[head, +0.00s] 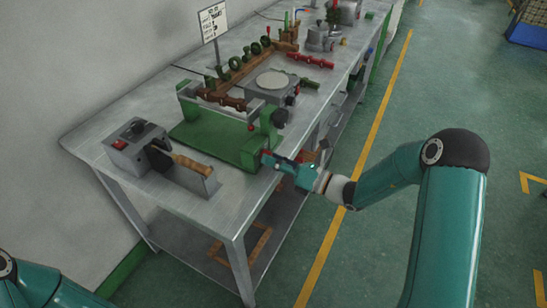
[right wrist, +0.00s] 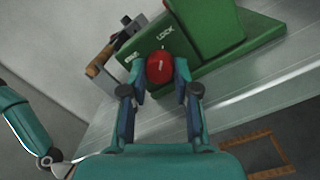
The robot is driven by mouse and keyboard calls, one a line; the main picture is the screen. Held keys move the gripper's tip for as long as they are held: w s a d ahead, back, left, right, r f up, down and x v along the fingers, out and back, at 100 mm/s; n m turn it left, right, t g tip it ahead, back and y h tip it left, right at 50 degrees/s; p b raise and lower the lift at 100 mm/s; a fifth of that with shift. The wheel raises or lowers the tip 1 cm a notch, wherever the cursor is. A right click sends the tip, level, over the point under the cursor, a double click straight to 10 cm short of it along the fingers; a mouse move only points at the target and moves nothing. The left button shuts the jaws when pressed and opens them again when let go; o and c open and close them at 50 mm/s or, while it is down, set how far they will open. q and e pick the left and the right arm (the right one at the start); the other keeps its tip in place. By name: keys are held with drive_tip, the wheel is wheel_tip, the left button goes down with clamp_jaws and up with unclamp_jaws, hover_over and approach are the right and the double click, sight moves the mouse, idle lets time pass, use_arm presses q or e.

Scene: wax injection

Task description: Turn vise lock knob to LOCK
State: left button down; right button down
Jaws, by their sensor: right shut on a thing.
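The green vise (head: 195,133) stands on the metal bench. In the right wrist view its green base (right wrist: 225,62) carries the red lock knob (right wrist: 159,68) on its near face. The word LOCK is printed above and slightly right of the knob; a second label, too small to read, is to its left. A short pale mark shows on the knob; which label it points to I cannot tell. My right gripper (right wrist: 160,84) has its fingers shut on both sides of the knob. In the head view this gripper (head: 275,159) is at the vise's front right corner. My left gripper is not in view.
A grey box with a red button (head: 130,145) and a wood-handled tool (head: 190,164) in a holder are at the bench's left end. A round plate (head: 271,80), red-handled parts (head: 310,60) and a sign (head: 213,21) are farther back. The floor right of the bench is clear.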

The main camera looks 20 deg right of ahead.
idle(0.4)
drive_tip(key=c, duration=0.9)
unclamp_jaws()
drive_tip(key=shift+o, duration=0.2)
drive_tip(key=shift+d, duration=0.1)
drive_tip(key=v, duration=1.2)
drive_tip(key=shift+f, duration=0.1)
